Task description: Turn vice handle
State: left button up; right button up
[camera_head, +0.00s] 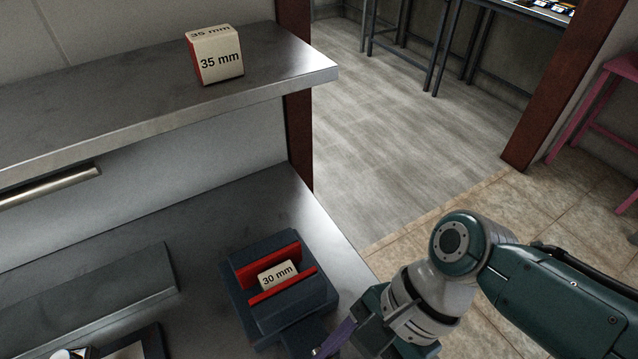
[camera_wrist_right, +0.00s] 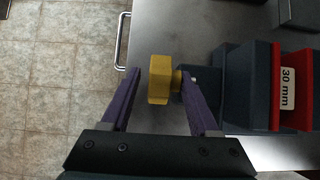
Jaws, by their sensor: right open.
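The dark blue vice (camera_head: 262,312) with red jaw faces stands on the metal bench and has a block marked 30 mm (camera_head: 277,274) between its jaws. In the right wrist view the vice (camera_wrist_right: 250,85) is on the right, with the 30 mm block (camera_wrist_right: 288,88) between the red faces. The yellow vice handle (camera_wrist_right: 158,80) sticks out from its side. My right gripper (camera_wrist_right: 161,74) is open, with one purple finger on each side of the handle and gaps visible. In the head view my right gripper (camera_head: 328,346) is at the bottom, partly cut off; the handle is hidden there. My left gripper is not in view.
A block marked 35 mm (camera_head: 217,56) stands on the metal shelf (camera_head: 120,115) above the bench. A dark raised piece (camera_head: 90,295) lies on the bench to the left. The bench edge and tiled floor (camera_head: 425,235) are right of the vice.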

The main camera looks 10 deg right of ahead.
jog(key=p+v, duration=0.3)
jog(key=v, duration=0.7)
